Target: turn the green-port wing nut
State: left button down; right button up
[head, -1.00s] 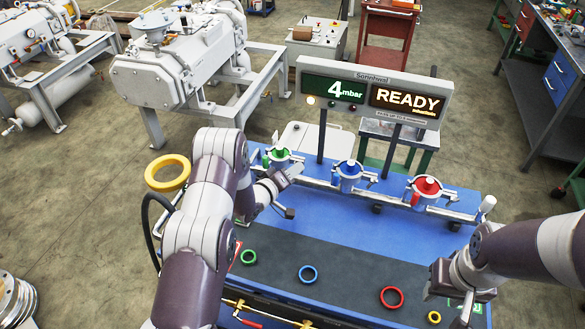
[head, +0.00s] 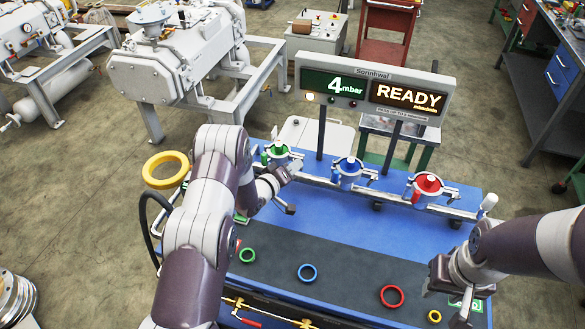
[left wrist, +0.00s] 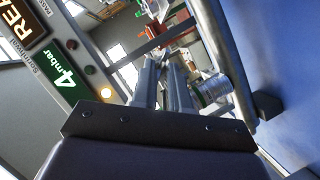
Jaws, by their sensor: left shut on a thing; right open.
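The blue port (head: 348,170) and red port (head: 428,187) stand further right on the rail. Behind them a display (head: 373,92) reads 4 mbar and READY. The bench middle is clear.

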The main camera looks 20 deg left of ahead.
pick_arm(q)
jog(key=shift+s+d+r+m+y+b, duration=0.1)
jog(key=shift+d+m+y+b, duration=0.15)
jog(key=shift+m+y+b, duration=1.25)
jog(key=shift+w+d+f+m+y+b, duration=0.15)
jog(key=shift+m+y+b, duration=0.8)
jog(key=shift+m+b, duration=1)
jog(key=shift+s+d+r+m+y+b, duration=0.15)
jog(key=shift+d+m+y+b, duration=0.15)
jog(key=shift+m+y+b, duration=1.4)
jog(key=shift+m+h, duration=0.35)
jog(key=c, duration=1.4)
grip_release()
jog(key=shift+o, duration=0.6)
jog(key=shift+w, duration=0.2)
jog(key=b+v, duration=0.1)
jog(key=v, duration=1.1)
jog(key=shift+s+r, duration=0.2)
jog(key=shift+s, duration=0.05)
